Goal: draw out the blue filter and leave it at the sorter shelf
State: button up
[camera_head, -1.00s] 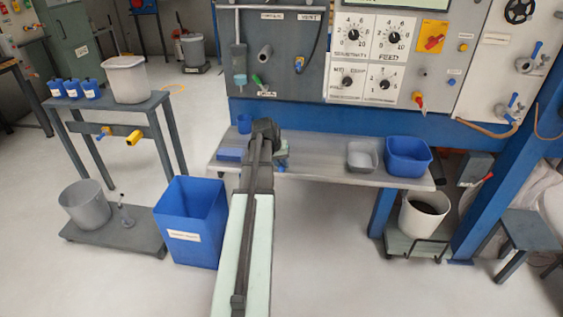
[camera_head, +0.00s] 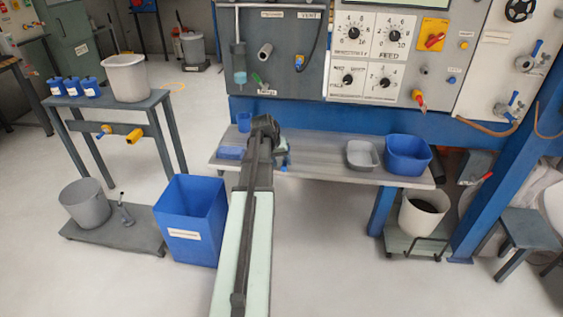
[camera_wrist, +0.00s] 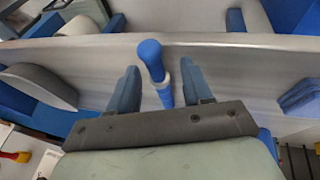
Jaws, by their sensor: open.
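My gripper (camera_wrist: 164,88) is open, with its two blue-grey fingers apart. A slim blue and white cylinder (camera_wrist: 151,56), likely the blue filter, shows between and beyond the fingers over the grey shelf; I cannot tell whether either finger touches it. In the head view my gripper is largely hidden behind my arm at the shelf, with a small blue bit (camera_head: 283,168) beside it. The grey sorter shelf (camera_head: 320,158) runs below the panel; it also shows in the wrist view (camera_wrist: 240,62). A light-blue-ended cylinder (camera_head: 240,78) hangs on the panel.
A tall blue bin (camera_head: 191,221) is on the floor.

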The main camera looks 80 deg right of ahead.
jog(key=v, duration=1.3)
